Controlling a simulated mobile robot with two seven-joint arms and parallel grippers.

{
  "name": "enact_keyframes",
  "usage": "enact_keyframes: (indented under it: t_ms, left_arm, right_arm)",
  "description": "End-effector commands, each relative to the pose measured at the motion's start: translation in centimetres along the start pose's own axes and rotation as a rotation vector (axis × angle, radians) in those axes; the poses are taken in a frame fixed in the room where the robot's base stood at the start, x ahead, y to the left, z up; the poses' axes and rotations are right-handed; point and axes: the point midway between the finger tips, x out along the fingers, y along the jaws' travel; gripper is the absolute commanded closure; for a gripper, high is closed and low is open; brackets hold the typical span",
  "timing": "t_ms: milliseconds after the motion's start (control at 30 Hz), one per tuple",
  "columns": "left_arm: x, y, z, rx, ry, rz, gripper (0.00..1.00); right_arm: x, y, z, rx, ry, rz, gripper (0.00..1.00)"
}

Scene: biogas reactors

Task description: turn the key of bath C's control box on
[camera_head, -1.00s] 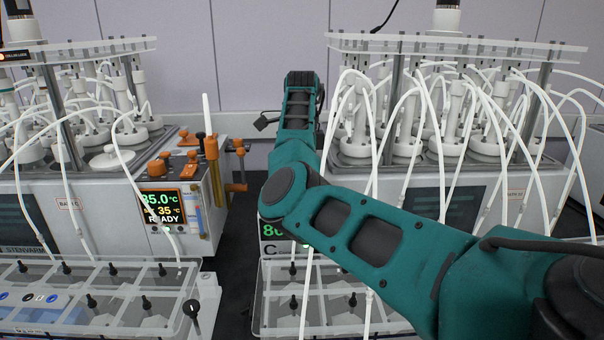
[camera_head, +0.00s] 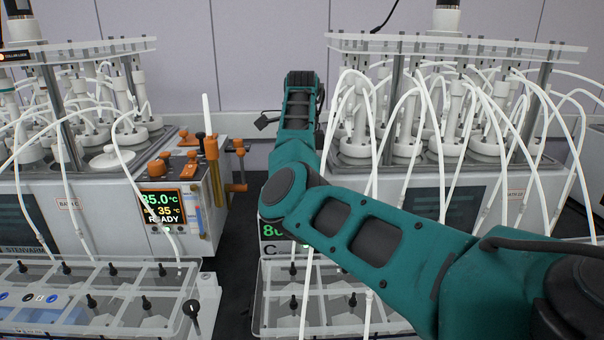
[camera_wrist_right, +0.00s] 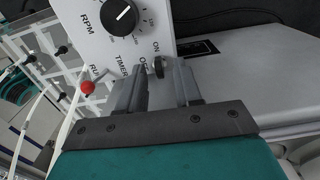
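In the right wrist view, bath C's control box (camera_wrist_right: 88,14) shows a white panel with a black RPM knob (camera_wrist_right: 120,17), a red button or lamp (camera_wrist_right: 87,87) and a small dark key (camera_wrist_right: 159,67) beside the ON label. My right gripper (camera_wrist_right: 160,80) is open, with its two fingers on either side of the key; I cannot tell whether either finger touches it. The lower label by the key is partly hidden by a finger. My left gripper is not in view.
A bath (camera_head: 480,185) with many white tubes stands behind my right arm. Another bath (camera_head: 90,185) is at left, with a lit display (camera_head: 162,207). Clear racks (camera_head: 85,290) stand in front. A dark gap (camera_head: 232,265) separates the two sides.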

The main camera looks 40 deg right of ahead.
Motion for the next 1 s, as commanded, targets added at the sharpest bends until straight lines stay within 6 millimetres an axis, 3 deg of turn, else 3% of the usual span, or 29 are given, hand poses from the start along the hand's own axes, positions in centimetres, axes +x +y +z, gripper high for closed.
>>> enact_keyframes:
  t_ms: [267,700,1000]
  left_arm:
    - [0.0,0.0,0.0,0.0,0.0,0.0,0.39]
    - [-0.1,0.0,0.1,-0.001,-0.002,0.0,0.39]
    - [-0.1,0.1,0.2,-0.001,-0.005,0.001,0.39]
  right_arm:
    - [-0.9,0.0,0.0,-0.001,0.0,-0.001,0.66]
    - [-9.6,0.0,0.1,-0.002,-0.005,-0.001,0.66]
    - [-12.7,0.0,0.0,-0.001,-0.001,0.0,0.66]
